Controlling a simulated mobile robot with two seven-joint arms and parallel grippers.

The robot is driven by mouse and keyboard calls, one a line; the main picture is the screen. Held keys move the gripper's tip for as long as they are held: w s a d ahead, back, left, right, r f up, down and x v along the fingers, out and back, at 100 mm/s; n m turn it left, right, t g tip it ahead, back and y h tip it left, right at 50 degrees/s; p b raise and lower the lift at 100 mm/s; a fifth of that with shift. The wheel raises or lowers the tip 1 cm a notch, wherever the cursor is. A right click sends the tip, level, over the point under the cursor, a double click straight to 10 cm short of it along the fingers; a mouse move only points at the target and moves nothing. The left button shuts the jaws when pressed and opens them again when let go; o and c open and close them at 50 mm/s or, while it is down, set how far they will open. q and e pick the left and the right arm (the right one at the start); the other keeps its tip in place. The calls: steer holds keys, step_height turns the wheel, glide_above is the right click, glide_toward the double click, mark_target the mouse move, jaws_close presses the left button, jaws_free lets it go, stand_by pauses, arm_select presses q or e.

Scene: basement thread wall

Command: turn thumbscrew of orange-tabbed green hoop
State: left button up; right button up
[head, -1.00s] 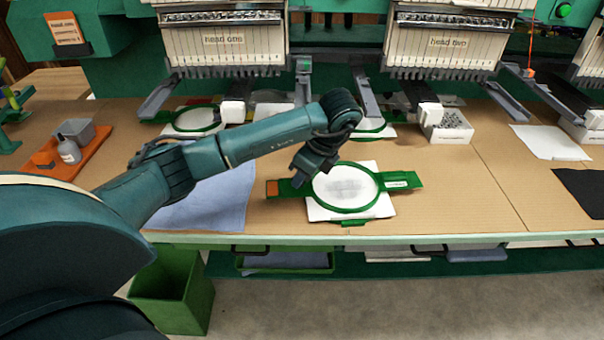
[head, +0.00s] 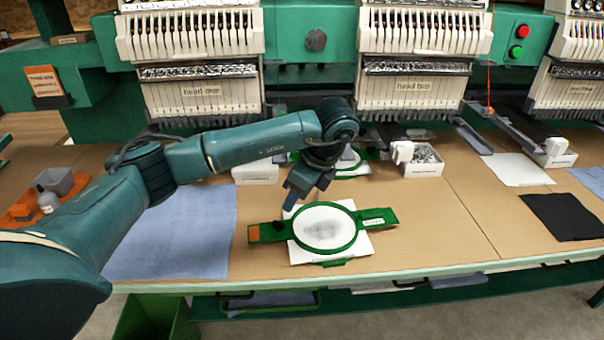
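The green hoop (head: 357,240) lies flat on the table on white fabric (head: 325,222), with a grey patch in its middle. Its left arm ends in an orange tab (head: 254,233); its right arm carries a white label (head: 374,221). A small green piece (head: 334,263) sticks out at the hoop's front edge; I cannot tell the thumbscrew's details there. My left gripper (head: 289,205) points down over the hoop's back left rim and hides part of the fabric behind it. Its fingers are too small and dark to tell open from shut. My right gripper is not in view.
Machine heads (head: 204,91) overhang the table's back. A blue cloth (head: 178,240) lies left of the hoop, a black cloth (head: 566,217) at the right. A white box (head: 424,162) stands behind.

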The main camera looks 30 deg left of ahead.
arm_select(q)
steer(key=v, duration=0.4)
steer(key=shift+p, duration=0.3)
